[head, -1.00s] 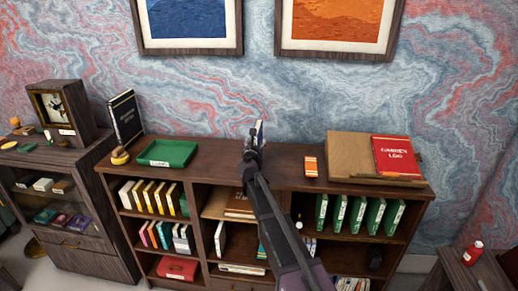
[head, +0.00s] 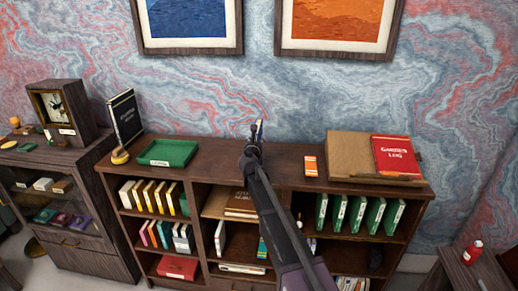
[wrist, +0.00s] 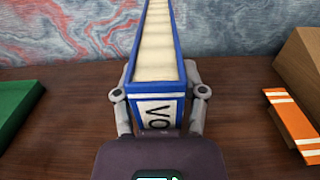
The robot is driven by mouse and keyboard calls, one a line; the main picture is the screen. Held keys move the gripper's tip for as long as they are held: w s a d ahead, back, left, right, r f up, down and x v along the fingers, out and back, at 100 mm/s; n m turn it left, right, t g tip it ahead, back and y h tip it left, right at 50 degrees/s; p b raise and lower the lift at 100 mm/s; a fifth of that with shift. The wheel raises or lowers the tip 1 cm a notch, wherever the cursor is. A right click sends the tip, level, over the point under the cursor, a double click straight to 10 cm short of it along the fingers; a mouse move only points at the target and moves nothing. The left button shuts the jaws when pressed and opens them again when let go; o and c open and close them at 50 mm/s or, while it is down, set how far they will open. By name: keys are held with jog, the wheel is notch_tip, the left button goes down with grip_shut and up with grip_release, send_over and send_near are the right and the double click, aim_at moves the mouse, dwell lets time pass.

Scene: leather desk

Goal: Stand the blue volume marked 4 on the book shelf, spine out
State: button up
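My gripper (head: 254,146) is above the middle of the bookcase (head: 222,173), near the wall. In the wrist view its fingers (wrist: 160,92) are closed on both sides of a blue book (wrist: 160,106) with cream page edges. In the head view only a small sliver of the held book (head: 260,127) shows beyond the gripper. My arm hides part of the bookcase's middle compartments.
A green tray (head: 167,153), an orange striped box (head: 311,166) and a brown board with a red book (head: 394,155) lie on top. Green volumes (head: 339,212) stand in the right compartment, yellow ones (head: 149,195) in the left. A blue-teal book (head: 262,249) is in the middle.

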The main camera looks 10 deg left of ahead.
grip_shut()
jog(key=shift+r, duration=0.2)
notch_tip(320, 180, up, 4)
jog(key=p, duration=0.4)
jog(key=shift+f, duration=0.25)
jog(key=s+r+p, duration=0.1)
jog(key=s, duration=1.5)
jog(key=shift+d, duration=0.1)
